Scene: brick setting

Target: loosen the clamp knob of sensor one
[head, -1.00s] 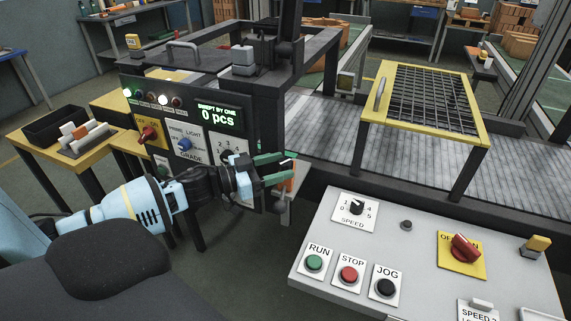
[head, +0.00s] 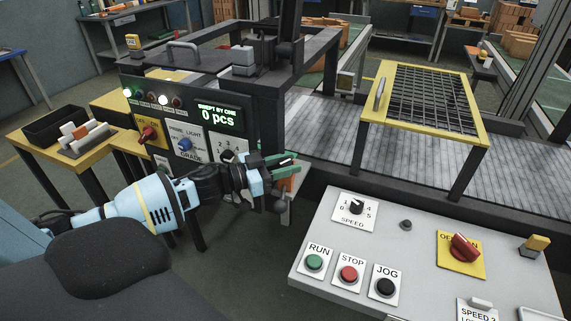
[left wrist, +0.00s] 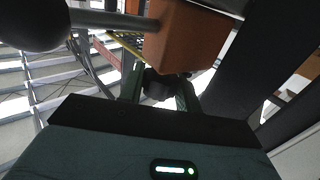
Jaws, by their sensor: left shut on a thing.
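My left gripper (head: 284,164) reaches in front of the dark frame post, beside the control panel. In the left wrist view its green fingers (left wrist: 158,92) are closed around a small dark knob (left wrist: 157,83). The knob sits just below an orange-brown box (left wrist: 188,38), which looks like the sensor body. A grey rod (left wrist: 112,20) runs beside the box. In the head view only a bit of the orange box (head: 288,184) shows beside the fingers, and the knob is hidden. My right gripper is out of view.
The panel (head: 185,112) with its display stands close behind my left wrist. A grey console (head: 415,235) with buttons is at the lower right. A conveyor (head: 330,135) with a yellow-framed mesh guard (head: 482,146) lies behind. A side table (head: 95,162) stands at left.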

